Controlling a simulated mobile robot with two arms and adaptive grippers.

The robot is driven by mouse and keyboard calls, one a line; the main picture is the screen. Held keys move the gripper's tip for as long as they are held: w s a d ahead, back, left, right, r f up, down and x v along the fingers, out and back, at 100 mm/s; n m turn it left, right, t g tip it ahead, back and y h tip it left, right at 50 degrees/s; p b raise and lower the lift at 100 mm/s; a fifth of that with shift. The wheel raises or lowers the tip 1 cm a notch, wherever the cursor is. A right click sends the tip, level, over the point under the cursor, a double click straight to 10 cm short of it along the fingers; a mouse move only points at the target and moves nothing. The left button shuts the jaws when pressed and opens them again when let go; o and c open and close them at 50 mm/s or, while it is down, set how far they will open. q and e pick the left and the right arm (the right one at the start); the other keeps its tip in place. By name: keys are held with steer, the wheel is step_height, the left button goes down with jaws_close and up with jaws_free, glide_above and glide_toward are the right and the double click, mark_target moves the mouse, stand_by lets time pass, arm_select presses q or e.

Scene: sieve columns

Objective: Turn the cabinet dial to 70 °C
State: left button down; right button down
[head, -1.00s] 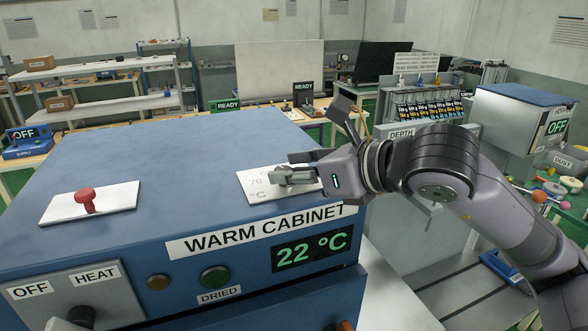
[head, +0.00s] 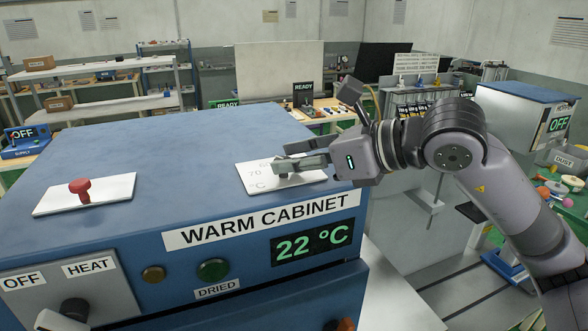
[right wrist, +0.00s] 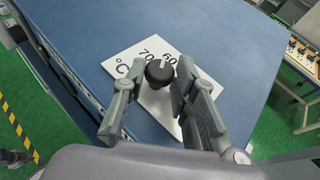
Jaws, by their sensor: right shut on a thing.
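The warm cabinet (head: 120,165) is a blue box with a green display (head: 312,241) reading 22 °C. On its top, a white dial plate (head: 245,178) is marked 60, 70 and °C; it also shows in the right wrist view (right wrist: 125,53). The black dial knob (right wrist: 158,73) has a pale pointer line, directed near the gap between 70 and 60. My right gripper (head: 287,164) is shut on the dial knob, one finger on each side, and partly hides the plate in the head view. My left gripper is not in view.
A red knob (head: 80,190) stands on a white plate at the cabinet's left. The front carries an OFF/HEAT switch (head: 75,310), a green button (head: 212,270) and a brown button (head: 153,274). A workbench (right wrist: 300,85) stands beyond green floor in the wrist view.

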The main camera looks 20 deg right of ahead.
steer(key=shift+w+d+n+g+y+b, duration=0.15)
steer(key=shift+n+g+y+b, duration=0.15)
steer(key=shift+n+g+y, duration=0.25)
steer(key=shift+w+d+n+g+y+b, duration=0.1)
steer(key=shift+n+g+y+b, duration=0.25)
steer(key=shift+n+y, duration=0.25)
steer(key=shift+w+d+r+n+g+y, duration=0.15)
steer(key=shift+n+g+y, duration=0.35)
steer(key=shift+n+g, duration=0.45)
steer(key=shift+w+a+f+n+g+y, duration=0.1)
steer(key=shift+n+g+y, duration=0.35)
steer(key=shift+n+g, duration=0.5)
steer(key=c, duration=1.3)
jaws_free()
